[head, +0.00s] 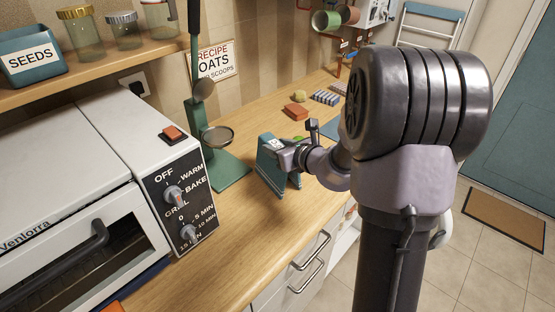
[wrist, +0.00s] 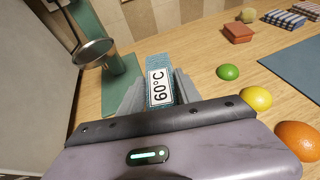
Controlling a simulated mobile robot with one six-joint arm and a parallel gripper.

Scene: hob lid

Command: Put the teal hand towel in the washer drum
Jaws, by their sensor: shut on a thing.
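The teal hand towel (head: 268,172) hangs folded from my gripper (head: 284,152), at the counter beside the green stand. Whether its lower edge touches the counter is hard to tell. In the wrist view the towel (wrist: 154,60) stands between the two grey fingers of my gripper (wrist: 158,88), with a white "60°C" label facing the camera. My gripper is shut on the towel. I do not see the washer drum in either view.
A white toaster oven (head: 90,180) fills the left. A lime (wrist: 228,72), lemon (wrist: 256,98) and orange (wrist: 298,141) lie to the right. A doormat (head: 503,219) lies on the tiled floor.

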